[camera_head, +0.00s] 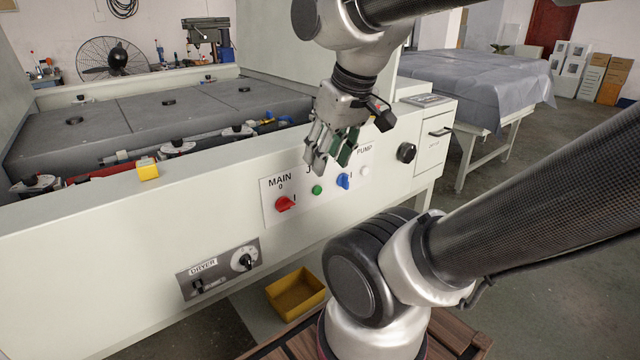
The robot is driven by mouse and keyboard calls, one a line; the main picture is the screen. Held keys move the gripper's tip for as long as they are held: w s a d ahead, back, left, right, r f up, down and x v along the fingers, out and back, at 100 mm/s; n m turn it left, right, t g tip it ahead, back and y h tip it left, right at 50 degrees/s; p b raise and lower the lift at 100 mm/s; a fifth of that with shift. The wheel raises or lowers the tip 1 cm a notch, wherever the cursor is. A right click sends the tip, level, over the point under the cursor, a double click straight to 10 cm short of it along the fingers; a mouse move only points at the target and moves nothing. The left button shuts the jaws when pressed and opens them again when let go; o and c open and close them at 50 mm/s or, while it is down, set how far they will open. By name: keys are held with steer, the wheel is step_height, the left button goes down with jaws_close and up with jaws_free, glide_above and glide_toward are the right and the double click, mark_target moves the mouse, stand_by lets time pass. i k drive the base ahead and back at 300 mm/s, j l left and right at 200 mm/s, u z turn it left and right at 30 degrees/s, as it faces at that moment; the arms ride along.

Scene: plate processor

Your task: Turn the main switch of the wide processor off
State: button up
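The wide processor (120,240) is a long pale machine across the left and middle. Its white switch panel (268,206) carries a red MAIN switch (285,204), with "0" above it and a mark to its right. The red knob looks turned to the right, toward that mark. My gripper (324,165) hangs in front of the panel's upper right part, above and to the right of the red switch and apart from it. Its fingers point down; their gap is too small to judge. They hide part of the panel's lettering near "PUMP".
A green button (317,189), a blue knob (343,181) and a white button (364,171) sit right of the red switch. A black knob (406,152) is farther right. The dryer panel (218,268) and a yellow bin (296,293) are below. A covered table (480,85) stands behind.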

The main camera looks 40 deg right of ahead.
mark_target(283, 203)
steer(key=j+z, duration=0.1)
steer(key=j, duration=0.7)
steer(key=k+j, duration=0.2)
steer(key=j, duration=0.55)
steer(key=i+z, duration=0.05)
